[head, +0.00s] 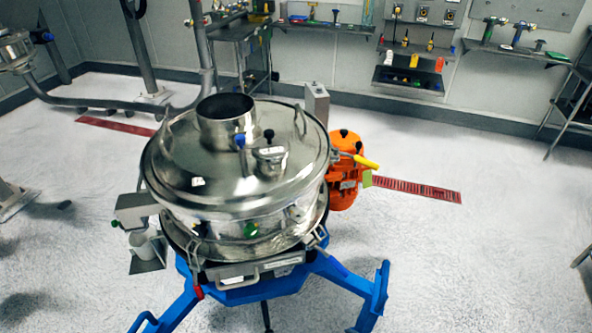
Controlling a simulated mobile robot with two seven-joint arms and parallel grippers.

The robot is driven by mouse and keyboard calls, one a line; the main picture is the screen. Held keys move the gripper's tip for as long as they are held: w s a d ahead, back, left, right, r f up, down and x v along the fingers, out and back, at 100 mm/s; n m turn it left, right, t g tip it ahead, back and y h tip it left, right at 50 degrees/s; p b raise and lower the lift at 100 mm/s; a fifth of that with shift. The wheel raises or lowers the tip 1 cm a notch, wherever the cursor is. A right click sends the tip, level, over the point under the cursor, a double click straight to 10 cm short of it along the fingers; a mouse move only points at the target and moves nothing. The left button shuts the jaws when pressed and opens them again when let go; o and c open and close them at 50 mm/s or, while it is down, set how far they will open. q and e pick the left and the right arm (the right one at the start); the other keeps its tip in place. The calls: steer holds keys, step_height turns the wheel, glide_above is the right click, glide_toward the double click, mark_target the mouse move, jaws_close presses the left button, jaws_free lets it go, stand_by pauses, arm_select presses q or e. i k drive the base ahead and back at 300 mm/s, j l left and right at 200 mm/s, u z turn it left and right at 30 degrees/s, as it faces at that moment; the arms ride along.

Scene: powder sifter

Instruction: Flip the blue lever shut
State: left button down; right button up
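A small blue lever (240,142) stands on the round steel lid (280,190) of the powder sifter, just in front of the open pipe stub (228,118). It appears upright, but it is too small to tell whether it is open or shut. A clamp-like fitting with a black knob (269,134) sits right of it on the lid. Neither of my grippers is in view.
The sifter stands on a blue frame (250,290) with splayed legs. An orange motor (346,170) with a yellow handle (366,162) is on its right. Steel pipes (140,45) rise behind left. Wall shelves (515,50) line the back.

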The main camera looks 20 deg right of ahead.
mark_target(331, 259)
steer(key=z, duration=0.85)
